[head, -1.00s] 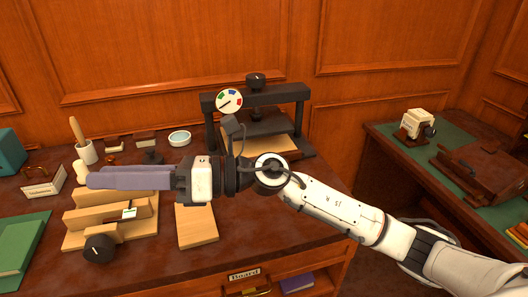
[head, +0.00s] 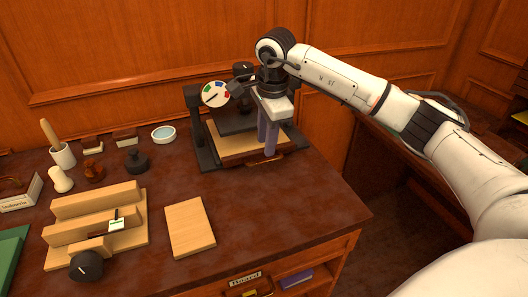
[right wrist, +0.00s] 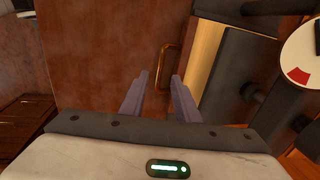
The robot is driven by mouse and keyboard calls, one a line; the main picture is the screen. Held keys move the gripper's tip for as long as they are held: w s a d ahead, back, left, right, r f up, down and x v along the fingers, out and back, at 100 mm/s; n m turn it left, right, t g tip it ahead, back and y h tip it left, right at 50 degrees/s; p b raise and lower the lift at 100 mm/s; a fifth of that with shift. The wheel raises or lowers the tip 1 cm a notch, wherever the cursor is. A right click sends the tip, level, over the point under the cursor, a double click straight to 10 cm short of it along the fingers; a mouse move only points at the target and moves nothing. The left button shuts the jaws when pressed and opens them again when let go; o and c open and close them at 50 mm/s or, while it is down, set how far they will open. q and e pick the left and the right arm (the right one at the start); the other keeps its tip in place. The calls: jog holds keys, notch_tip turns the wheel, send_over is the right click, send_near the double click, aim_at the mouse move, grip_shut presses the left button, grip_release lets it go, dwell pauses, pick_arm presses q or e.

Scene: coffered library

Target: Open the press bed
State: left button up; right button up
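The black press (head: 203,150) stands at the back of the desk, with its pale wooden bed (head: 228,142) low between the posts. A brass bar handle (head: 263,161) is at the bed's front edge, and it also shows in the right wrist view (right wrist: 166,66). My right gripper (head: 268,150) points down in front of the press. Its two purple fingers are apart and empty, and in the right wrist view the handle lies ahead, between their lines. The gripper hides part of the press's right side. My left gripper is not in view.
A round dial (head: 215,94) with coloured segments is on the press frame. A flat wooden board (head: 189,227), a stepped wooden rack (head: 95,226), a black knob (head: 86,266) and stamps (head: 94,170) are to the left. The desk (head: 290,215) in front of the press is clear.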

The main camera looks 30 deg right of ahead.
aim_at(264, 160)
jog(key=shift+w+f, duration=0.2)
jog(key=shift+f, duration=0.7)
jog(key=shift+w+f, duration=0.15)
jog(key=shift+f, duration=0.75)
jog(key=shift+w+f, duration=0.2)
jog(key=shift+f, duration=0.7)
grip_shut()
